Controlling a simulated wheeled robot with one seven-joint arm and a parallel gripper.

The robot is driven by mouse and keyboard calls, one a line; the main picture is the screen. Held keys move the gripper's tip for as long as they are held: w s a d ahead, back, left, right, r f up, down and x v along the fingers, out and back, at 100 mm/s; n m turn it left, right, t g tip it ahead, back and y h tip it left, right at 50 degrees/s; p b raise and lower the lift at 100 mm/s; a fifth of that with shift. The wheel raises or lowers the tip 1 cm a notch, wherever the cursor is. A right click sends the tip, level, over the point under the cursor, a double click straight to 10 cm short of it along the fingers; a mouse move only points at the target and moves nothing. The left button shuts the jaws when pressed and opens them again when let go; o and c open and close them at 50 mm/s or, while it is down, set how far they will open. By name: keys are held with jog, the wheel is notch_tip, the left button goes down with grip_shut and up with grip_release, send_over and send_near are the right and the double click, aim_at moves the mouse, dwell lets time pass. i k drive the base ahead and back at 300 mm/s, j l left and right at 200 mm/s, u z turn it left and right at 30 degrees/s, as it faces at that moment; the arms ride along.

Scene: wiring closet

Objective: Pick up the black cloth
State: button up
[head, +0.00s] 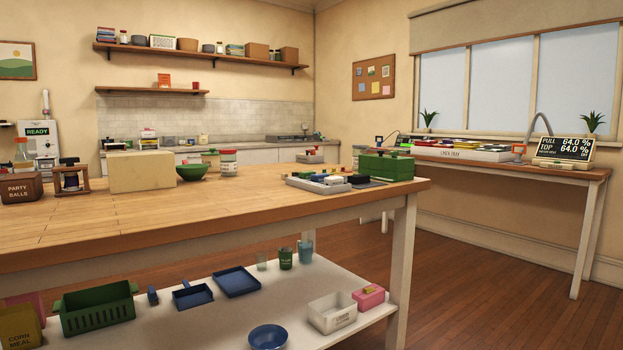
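A flat dark patch (368,183), which may be the black cloth, lies near the right end of the wooden table, between a pale tray and a green box. It is small in the head view, and I cannot tell if it is cloth. The pale tray (318,187) beside it holds several small items, some dark, white and blue. The green box (386,166) stands right behind the patch and has a dark item on top. My gripper is not in view.
The wooden table (225,215) has free room at its front. A beige block (150,170), a green bowl (192,171) and jars stand farther back. Its lower shelf (205,320) holds trays and cups. A side bench (560,173) stands under the window, with open floor between.

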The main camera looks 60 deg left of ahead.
aim_at(357, 179)
jog(key=i+j+u, duration=0.15)
jog(key=i+u, duration=0.35)
jog(key=i+l+u, duration=0.1)
jog(key=i+u, duration=0.35)
jog(key=i, duration=0.25)
jog(key=i+l+u, duration=0.35)
jog(key=i+u, duration=0.15)
jog(key=i, duration=0.15)
